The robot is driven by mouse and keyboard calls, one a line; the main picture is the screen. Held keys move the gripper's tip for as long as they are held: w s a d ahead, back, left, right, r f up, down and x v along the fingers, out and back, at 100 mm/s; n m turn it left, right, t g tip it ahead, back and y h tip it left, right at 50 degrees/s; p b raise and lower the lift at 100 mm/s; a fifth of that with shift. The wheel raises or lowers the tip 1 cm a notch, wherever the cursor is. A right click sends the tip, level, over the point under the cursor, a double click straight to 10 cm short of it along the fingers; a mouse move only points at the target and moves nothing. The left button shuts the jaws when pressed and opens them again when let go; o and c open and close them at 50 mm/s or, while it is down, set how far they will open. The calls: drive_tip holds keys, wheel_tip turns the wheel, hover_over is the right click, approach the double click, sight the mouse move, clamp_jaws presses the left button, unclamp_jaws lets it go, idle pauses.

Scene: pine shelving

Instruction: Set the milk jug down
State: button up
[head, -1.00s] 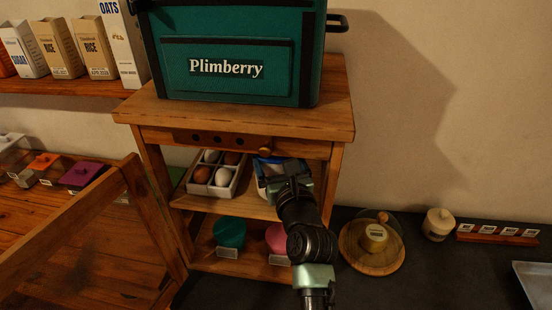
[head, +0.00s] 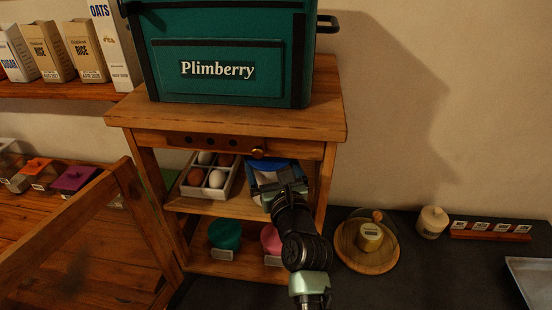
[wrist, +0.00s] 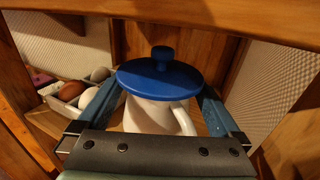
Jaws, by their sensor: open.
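The milk jug, white with a blue lid (head: 272,165), stands upright on the middle shelf (head: 228,207) of the wooden cart. In the wrist view the blue lid (wrist: 160,80) and its round knob are centred, with the white body and handle (wrist: 184,120) below. My gripper (head: 284,192) reaches into the shelf from the front. In the wrist view my gripper (wrist: 163,100) is open, with one finger on each side of the jug. I see no clear contact between fingers and jug. The jug's base is hidden behind my gripper.
An egg box (head: 211,177) sits just left of the jug. The cart's top board (head: 230,118) overhangs the shelf and carries a green Plimberry box (head: 225,60). Teal (head: 225,234) and pink (head: 270,238) containers stand on the shelf below.

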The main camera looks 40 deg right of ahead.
drive_tip(key=b+v, duration=0.1)
drive_tip(key=v, duration=1.1)
drive_tip(key=shift+w+d, duration=0.1)
